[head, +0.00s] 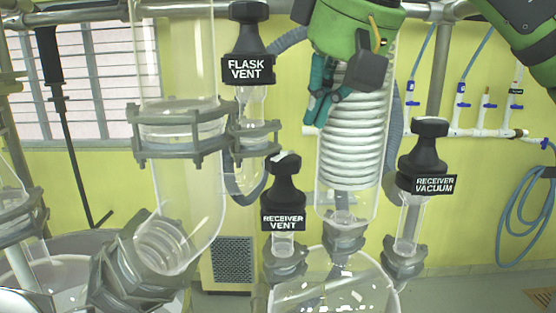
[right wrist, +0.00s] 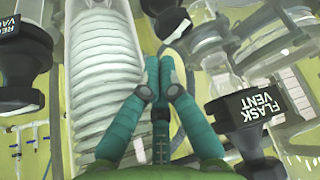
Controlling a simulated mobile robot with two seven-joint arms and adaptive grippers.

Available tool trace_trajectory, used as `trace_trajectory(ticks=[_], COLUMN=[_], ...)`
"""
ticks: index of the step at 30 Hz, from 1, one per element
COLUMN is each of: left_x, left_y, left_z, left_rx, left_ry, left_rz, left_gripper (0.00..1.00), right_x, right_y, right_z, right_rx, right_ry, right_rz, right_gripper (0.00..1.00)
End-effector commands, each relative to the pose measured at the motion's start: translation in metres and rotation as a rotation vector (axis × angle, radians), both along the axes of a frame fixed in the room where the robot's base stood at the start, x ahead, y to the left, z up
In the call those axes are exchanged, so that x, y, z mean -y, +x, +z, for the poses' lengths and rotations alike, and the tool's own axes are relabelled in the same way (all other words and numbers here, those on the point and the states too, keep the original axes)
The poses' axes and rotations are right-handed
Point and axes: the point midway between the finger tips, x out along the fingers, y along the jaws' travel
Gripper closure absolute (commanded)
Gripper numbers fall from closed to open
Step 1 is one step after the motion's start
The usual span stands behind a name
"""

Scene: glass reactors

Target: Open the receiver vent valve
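The receiver vent valve (head: 285,180) has a black knob and a label reading RECEIVER VENT, and stands upright on a clear glass neck low in the middle of the head view. My right gripper (head: 318,112) is above it and a little to its right, in front of the coiled condenser, apart from the valve. Its teal fingers come together at the tips in the right wrist view (right wrist: 160,68), with nothing seen between them. A black knob (right wrist: 165,15) beyond the fingertips may be the receiver vent, but no label shows. My left gripper is not in view.
The flask vent valve (head: 248,45) stands at upper left of the receiver vent, and the receiver vacuum valve (head: 427,155) to its right. The glass condenser (head: 357,140) is close beside my right gripper. A large glass vessel (head: 335,285) is below.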

Motion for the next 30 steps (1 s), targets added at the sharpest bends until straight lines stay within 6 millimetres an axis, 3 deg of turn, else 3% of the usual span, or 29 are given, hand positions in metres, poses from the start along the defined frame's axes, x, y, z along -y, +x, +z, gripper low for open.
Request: trace_trajectory(ticks=[6,10,21,30], left_x=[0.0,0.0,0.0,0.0], left_y=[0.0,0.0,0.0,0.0], left_z=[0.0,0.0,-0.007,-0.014], left_rx=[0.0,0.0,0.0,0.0], left_ry=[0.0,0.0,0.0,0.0], left_rz=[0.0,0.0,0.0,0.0], left_gripper=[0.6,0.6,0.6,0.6], right_x=[-0.03,-0.032,-0.032,-0.032], right_y=[-0.015,-0.016,-0.016,-0.016], right_z=[0.009,0.004,-0.043,-0.06], right_rx=[0.005,0.0,-0.002,0.0], right_ry=[-0.002,-0.001,0.001,0.001], right_rz=[0.001,0.0,0.002,0.0], right_gripper=[1.0,1.0,1.0,1.0])
